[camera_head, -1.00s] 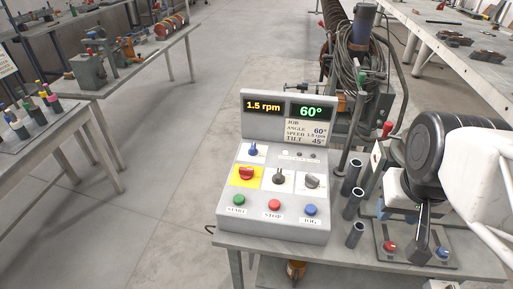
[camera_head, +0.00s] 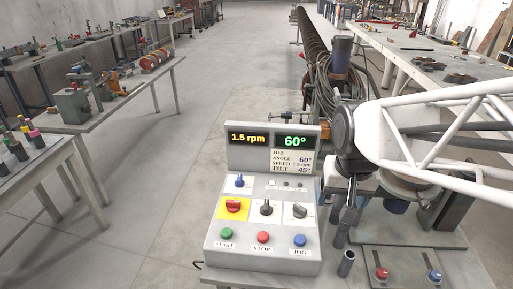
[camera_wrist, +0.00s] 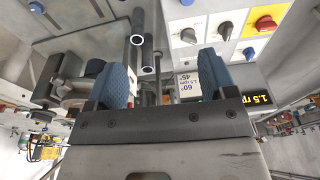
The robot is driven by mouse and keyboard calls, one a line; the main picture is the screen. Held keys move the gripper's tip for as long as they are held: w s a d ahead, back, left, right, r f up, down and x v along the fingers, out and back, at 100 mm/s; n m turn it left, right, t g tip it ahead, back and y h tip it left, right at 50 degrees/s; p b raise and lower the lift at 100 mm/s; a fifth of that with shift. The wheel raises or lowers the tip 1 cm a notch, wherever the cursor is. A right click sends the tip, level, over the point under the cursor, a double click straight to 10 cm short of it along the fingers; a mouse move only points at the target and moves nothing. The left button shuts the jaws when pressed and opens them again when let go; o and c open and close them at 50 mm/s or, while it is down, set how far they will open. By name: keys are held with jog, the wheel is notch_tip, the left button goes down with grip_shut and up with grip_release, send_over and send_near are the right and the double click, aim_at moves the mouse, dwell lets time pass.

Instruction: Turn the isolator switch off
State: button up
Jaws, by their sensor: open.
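The isolator switch (camera_head: 233,206) is a red rotary handle on a yellow plate, at the left of the grey control box (camera_head: 262,262). Its handle looks roughly crosswise in the head view; its exact setting is too small to tell. It also shows in the wrist view as a red handle on yellow (camera_wrist: 265,22), at the upper right. My gripper (camera_wrist: 165,72) is open and empty, with two blue-padded fingers. In the head view my gripper (camera_head: 346,212) points down to the right of the control box, apart from the isolator switch.
The box also has a blue switch (camera_head: 238,182), a black knob (camera_head: 266,207), a grey knob (camera_head: 299,211), and green (camera_head: 227,233), red (camera_head: 263,237) and blue (camera_head: 300,240) buttons. A display panel (camera_head: 272,148) rises behind. An upright tube (camera_head: 346,263) stands to the right.

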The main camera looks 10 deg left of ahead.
jog(key=w+a+f+g, duration=0.1)
jog(key=w+a+f, duration=0.4)
jog(key=w+a, duration=0.65)
send_over(233, 201)
jog(key=shift+g, duration=0.4)
jog(key=f, duration=0.7)
jog(key=shift+d+f, duration=0.2)
jog(key=shift+f, duration=0.2)
jog(key=shift+a+f, duration=0.15)
jog(key=shift+a, duration=0.1)
jog(key=shift+f, duration=3.9)
jog(key=c, duration=0.9)
